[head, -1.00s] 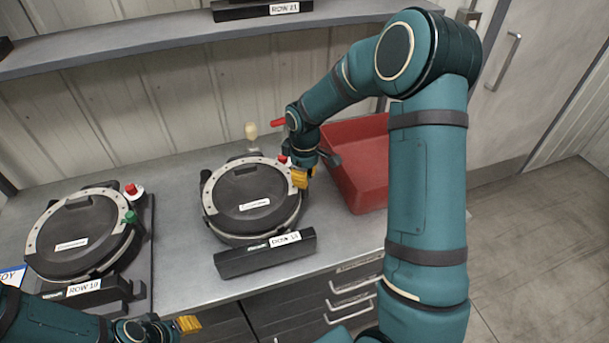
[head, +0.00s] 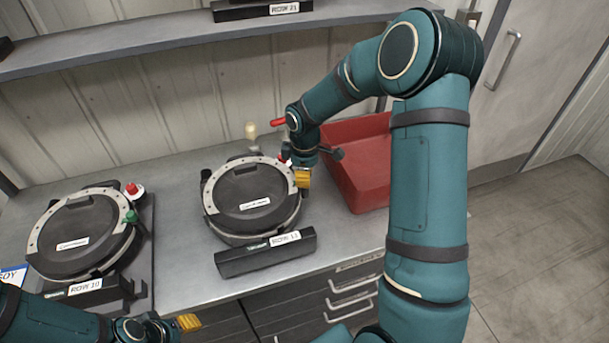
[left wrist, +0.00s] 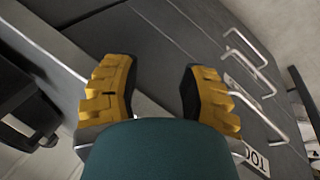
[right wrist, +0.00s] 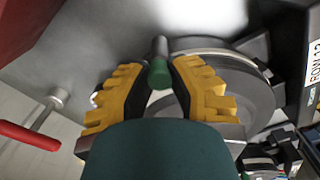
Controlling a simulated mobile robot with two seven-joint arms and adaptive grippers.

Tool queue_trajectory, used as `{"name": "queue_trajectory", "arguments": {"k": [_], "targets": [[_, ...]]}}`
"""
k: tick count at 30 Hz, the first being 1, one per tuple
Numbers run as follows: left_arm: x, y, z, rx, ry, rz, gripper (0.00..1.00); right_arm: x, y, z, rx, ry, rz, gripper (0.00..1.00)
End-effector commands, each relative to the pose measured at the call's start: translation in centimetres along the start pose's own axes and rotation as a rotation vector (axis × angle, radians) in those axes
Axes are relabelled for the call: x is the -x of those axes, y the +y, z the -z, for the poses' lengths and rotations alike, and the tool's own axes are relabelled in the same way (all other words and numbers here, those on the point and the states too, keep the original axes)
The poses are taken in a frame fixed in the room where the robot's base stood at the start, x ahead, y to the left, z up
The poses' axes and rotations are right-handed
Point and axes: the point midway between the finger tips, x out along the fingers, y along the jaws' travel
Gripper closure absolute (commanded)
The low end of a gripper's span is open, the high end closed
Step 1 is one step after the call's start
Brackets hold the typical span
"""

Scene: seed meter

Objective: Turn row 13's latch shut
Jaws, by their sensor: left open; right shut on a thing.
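The row 13 seed meter (head: 250,195) is a round black unit with a pale rim, standing on the bench behind its label bar (head: 265,254). My right gripper (head: 302,179) is at the right edge of its lid. In the right wrist view, the yellow fingers (right wrist: 160,85) are shut on the green-tipped latch (right wrist: 160,73), beside the round meter body (right wrist: 225,85). The fingers hide the latch in the head view. My left gripper (head: 188,323) is low at the bench front; its fingers (left wrist: 160,90) are apart and empty in the left wrist view.
The row 10 meter (head: 80,235), with red and green knobs, stands at the left. A red tray (head: 358,180) sits right of my right gripper. A red handle (right wrist: 30,137) shows in the right wrist view. Drawers with metal handles (head: 350,284) lie below the bench.

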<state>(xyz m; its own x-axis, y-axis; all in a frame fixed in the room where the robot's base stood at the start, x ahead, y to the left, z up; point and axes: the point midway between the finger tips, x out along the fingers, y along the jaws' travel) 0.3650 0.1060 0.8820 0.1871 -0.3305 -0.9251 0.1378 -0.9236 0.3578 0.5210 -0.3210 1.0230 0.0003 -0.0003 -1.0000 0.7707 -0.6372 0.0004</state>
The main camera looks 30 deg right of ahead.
Motion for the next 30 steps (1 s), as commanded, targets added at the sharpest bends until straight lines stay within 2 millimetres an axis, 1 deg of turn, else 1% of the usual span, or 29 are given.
{"name": "queue_trajectory", "arguments": {"k": [2,3,5,13,17,20,30], "targets": [[0.0,0.0,0.0,0.0,0.0,0.0,0.57,0.0,0.0,0.0,0.0,0.0,0.001,1.0],[0.0,0.0,0.0,0.0,0.0,0.0,0.57,0.0,0.0,0.0,0.0,0.0,0.001,0.65],[0.0,0.0,0.0,0.0,0.0,0.0,0.57,0.0,0.0,0.0,-0.001,0.0,0.001,0.46],[0.0,0.0,0.0,0.0,0.0,0.0,0.57,0.0,0.0,0.0,-0.001,0.0,0.0,0.46],[0.0,0.0,0.0,0.0,0.0,0.0,0.57,0.6,0.0,0.0,-0.002,0.001,-0.002,0.46],[0.0,0.0,0.0,0.0,0.0,0.0,0.57,1.8,0.1,0.1,-0.003,0.002,-0.003,0.46],[0.0,0.0,0.0,0.0,0.0,0.0,0.57,8.5,0.1,0.1,-0.002,0.002,-0.004,0.46]]}}
